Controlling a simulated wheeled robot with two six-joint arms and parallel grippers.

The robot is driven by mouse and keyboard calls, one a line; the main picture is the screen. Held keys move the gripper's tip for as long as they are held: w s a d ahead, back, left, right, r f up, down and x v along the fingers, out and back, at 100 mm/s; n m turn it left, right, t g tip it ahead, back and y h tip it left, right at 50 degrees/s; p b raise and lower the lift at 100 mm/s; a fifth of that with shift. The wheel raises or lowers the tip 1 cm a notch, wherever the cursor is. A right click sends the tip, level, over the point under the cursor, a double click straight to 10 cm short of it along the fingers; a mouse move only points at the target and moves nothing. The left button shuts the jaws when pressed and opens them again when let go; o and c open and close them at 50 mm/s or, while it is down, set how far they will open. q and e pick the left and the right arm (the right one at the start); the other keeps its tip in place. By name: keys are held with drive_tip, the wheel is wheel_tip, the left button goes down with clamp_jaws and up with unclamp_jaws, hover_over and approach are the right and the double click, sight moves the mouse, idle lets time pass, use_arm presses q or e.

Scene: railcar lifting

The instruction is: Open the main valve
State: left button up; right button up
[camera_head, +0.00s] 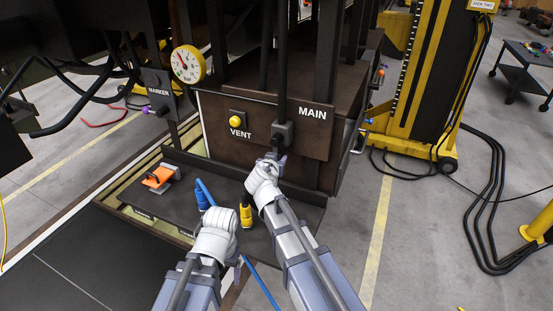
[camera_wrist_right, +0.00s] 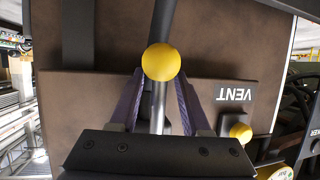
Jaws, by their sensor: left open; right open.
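The panel marked MAIN (camera_head: 312,113) carries a dark valve block (camera_head: 283,130) on the brown box. My right gripper (camera_head: 277,160) is just below this block and partly covers it. In the right wrist view, upside down, its two purple fingers (camera_wrist_right: 158,104) are open on either side of a grey lever (camera_wrist_right: 158,110) with a yellow ball knob (camera_wrist_right: 164,62). Gaps show beside the lever. My left gripper (camera_head: 216,222) is low at the left, away from the valve; its fingers are mostly hidden behind its wrist, and I see nothing held.
A yellow VENT knob (camera_head: 236,122) is left of the valve, with a dial gauge (camera_head: 188,64) above. A yellow jack column (camera_head: 425,80) stands right.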

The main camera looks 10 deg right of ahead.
drive_tip(key=shift+s, duration=0.1)
drive_tip(key=p+v, duration=0.3)
drive_tip(key=v, duration=0.4)
drive_tip(key=shift+s+a+r, duration=0.15)
drive_tip(key=shift+s+r, duration=0.05)
drive_tip(key=shift+s, duration=0.05)
drive_tip(key=shift+f, duration=0.1)
